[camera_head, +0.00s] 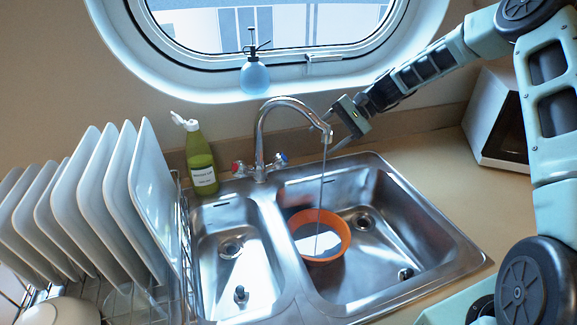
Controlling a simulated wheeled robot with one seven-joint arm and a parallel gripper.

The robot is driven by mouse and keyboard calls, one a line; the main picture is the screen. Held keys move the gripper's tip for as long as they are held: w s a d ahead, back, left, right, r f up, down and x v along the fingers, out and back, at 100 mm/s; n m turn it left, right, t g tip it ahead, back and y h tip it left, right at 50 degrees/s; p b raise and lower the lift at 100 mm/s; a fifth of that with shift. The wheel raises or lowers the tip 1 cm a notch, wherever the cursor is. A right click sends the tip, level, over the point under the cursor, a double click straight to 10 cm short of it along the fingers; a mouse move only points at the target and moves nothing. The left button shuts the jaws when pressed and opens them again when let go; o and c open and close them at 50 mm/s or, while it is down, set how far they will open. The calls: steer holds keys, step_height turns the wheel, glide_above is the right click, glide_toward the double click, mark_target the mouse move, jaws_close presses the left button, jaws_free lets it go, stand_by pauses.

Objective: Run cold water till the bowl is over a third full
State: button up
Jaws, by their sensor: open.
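The orange bowl (340,246) stands in the right basin of the steel sink, below the tap (262,130). A thin stream of water (320,195) falls from the spout into it. A grey, reflecting surface shows inside the bowl; its exact water level is hard to read. The tap has a red-marked handle (237,168) on the left and a blue-marked handle (281,160) on the right. My gripper (327,134) is open at the spout's end, above the basin, with its fingers close to the spout. Whether they touch it I cannot tell.
A rack of white plates (150,190) stands left of the sink. A green bottle (201,165) stands behind the left basin (225,270). A blue spray bottle (254,76) is on the window ledge. A white appliance (497,115) stands on the right counter.

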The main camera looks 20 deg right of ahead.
step_height(320, 180, up, 4)
steer(key=a+f+n+h+p, duration=0.1)
steer(key=a+n+h, duration=0.15)
steer(key=n, duration=0.85)
steer(key=n+h+p, duration=0.2)
steer(key=n+h, duration=0.2)
steer(key=n, duration=0.9)
glide_toward(284, 157)
steer(key=shift+n+t, duration=0.3)
steer(key=shift+t, duration=0.1)
steer(key=p+x, duration=0.2)
steer(key=x, duration=0.3)
steer(key=p+x, duration=0.2)
steer(key=x, duration=0.3)
steer(key=shift+s+f, duration=0.2)
steer(key=shift+f, duration=0.15)
steer(key=c, duration=1)
steer(key=shift+o, duration=0.2)
